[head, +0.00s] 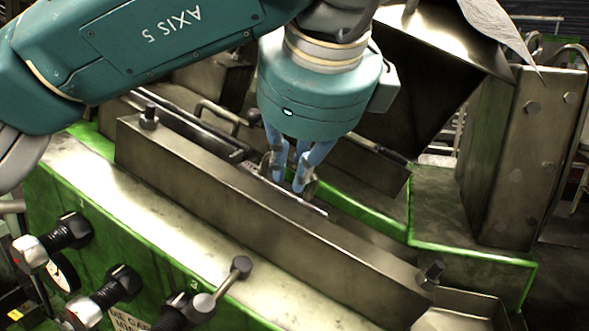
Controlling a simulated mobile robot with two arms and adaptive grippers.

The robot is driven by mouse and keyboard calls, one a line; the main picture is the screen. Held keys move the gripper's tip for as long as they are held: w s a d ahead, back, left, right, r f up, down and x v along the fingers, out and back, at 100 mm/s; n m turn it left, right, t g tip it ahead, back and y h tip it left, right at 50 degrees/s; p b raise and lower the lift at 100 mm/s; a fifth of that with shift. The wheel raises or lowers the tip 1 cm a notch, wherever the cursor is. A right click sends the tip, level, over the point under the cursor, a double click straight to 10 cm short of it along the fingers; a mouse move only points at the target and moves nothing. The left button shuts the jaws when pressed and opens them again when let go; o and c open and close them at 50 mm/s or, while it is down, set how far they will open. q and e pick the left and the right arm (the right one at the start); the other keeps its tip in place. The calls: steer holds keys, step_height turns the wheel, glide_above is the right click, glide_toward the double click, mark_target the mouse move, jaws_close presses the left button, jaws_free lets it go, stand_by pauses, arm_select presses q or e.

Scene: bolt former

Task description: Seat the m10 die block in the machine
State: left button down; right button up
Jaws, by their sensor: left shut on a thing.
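My left gripper (290,180), with blue fingers, reaches down into the machine behind a long steel bar (255,220). It is shut on a grey metal piece, which I take to be the m10 die block (300,200). Only a bright upper edge of the block shows; its lower part is hidden behind the bar, so I cannot tell whether it touches the bottom of the slot. The machine (80,165) has a green and bare-metal body. My right gripper is not in view.
Upright bolts stand at the bar's left end (149,116) and right end (431,272). Black-handled controls (110,287) line the front left. A tall steel housing (520,155) stands at the right, with a dark sloped chute (425,85) behind the gripper.

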arm_select(q)
steer(key=c, duration=1)
jaws_free()
steer(key=shift+s+f, duration=0.1)
steer(key=shift+f, duration=0.1)
steer(key=shift+c, duration=0.2)
steer(key=shift+a, duration=0.1)
steer(key=shift+r, duration=0.2)
steer(key=shift+d+r+p, duration=0.2)
steer(key=shift+r+p, duration=0.15)
steer(key=shift+r, duration=0.2)
steer(key=r+p, duration=0.1)
steer(key=d+r+p, duration=0.1)
steer(key=r, duration=0.1)
steer(key=d+r+p, duration=0.1)
steer(key=r, duration=0.1)
steer(key=shift+s+d+r, duration=0.15)
steer(key=shift+s, duration=0.2)
